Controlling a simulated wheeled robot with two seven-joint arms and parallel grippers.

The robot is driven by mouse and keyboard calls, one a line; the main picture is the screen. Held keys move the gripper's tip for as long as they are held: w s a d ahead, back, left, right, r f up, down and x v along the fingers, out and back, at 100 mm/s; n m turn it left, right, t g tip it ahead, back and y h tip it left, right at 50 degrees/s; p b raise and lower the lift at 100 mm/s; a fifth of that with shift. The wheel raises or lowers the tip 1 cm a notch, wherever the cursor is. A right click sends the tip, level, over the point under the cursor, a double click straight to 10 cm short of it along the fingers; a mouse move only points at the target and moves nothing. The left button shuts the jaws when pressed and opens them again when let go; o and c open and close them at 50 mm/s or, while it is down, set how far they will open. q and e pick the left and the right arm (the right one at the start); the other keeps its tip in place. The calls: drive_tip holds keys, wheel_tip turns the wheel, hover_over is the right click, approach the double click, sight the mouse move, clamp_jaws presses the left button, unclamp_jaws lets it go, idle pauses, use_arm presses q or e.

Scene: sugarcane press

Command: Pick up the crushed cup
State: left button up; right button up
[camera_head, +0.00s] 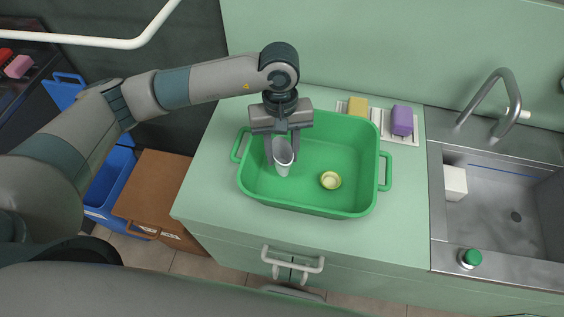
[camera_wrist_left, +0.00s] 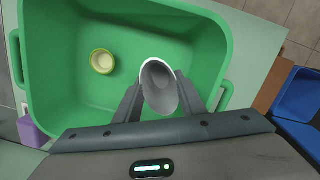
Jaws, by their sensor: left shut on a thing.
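The crushed cup (camera_head: 283,157) is a grey-white cup inside the green tub (camera_head: 345,212), toward its left side. In the left wrist view the cup (camera_wrist_left: 159,88) shows its open mouth between the fingers. My left gripper (camera_head: 282,150) points down into the tub and is shut on the cup. Whether the cup touches the tub floor I cannot tell. A small yellow-rimmed cup (camera_head: 330,180) stands in the tub to the right; it also shows in the left wrist view (camera_wrist_left: 102,61). My right gripper is not in view.
A yellow sponge (camera_head: 357,106) and a purple block (camera_head: 402,120) rest on a white rack behind the tub. A metal sink (camera_head: 500,200) with a faucet (camera_head: 492,100) is at the right. The green counter (camera_head: 408,230) is clear at the front.

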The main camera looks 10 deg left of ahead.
use_arm(q)
drive_tip(key=shift+r+b, duration=0.6)
drive_tip(key=shift+r, duration=1.65)
